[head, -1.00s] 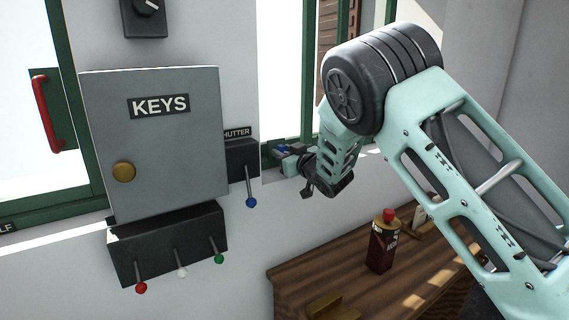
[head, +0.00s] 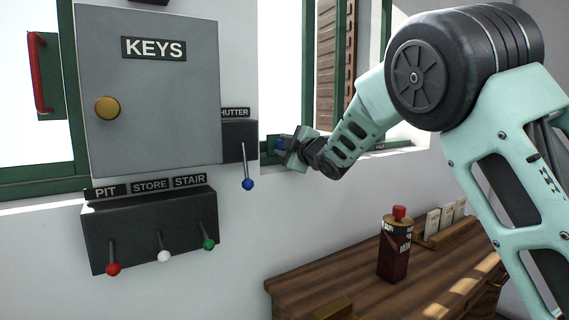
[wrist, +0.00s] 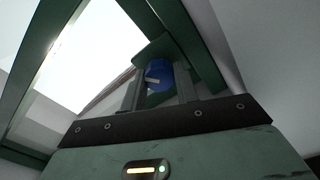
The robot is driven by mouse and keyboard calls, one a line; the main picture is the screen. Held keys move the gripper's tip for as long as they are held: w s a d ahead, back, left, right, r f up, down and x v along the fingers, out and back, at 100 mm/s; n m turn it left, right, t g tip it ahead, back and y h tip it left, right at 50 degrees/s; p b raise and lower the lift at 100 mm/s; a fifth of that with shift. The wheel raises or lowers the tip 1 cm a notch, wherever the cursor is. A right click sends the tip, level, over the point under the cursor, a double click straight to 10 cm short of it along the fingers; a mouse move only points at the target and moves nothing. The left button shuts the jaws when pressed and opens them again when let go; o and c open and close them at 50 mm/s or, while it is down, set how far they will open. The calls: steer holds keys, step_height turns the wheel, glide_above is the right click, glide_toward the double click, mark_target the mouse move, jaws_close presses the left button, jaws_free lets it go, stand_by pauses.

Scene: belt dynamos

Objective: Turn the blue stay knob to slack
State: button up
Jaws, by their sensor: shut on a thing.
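The blue stay knob (wrist: 158,77) sits at the lower part of the green window frame. It has a pale mark on its face. In the wrist view it lies between the two fingers of my gripper (wrist: 160,88), which is shut on it. In the head view my gripper (head: 284,147) is at the window sill, right of the shutter switch, and only a bit of the blue knob (head: 280,144) shows past the fingers. The knob's setting label cannot be read in either view.
A shutter switch box (head: 240,141) with a blue-tipped lever stands just left of my gripper. Further left are the grey KEYS cabinet (head: 150,85) and a box of levers (head: 150,235). Below is a wooden bench (head: 350,268) with a dark red bottle (head: 396,250).

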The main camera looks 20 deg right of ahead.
steer(key=n+b, duration=0.3)
steer(key=b, duration=0.1)
steer(key=n+b, duration=0.2)
steer(key=b, duration=0.1)
steer(key=shift+f+n, duration=0.3)
steer(key=n+b, duration=0.4)
steer(key=shift+r+b, duration=0.2)
steer(key=shift+b, duration=0.1)
steer(key=shift+n, duration=0.4)
steer(key=o, duration=1)
steer(key=shift+a, duration=0.1)
steer(key=shift+s, duration=0.1)
steer(key=b+v, duration=0.4)
steer(key=v, duration=1.3)
steer(key=shift+s, duration=0.1)
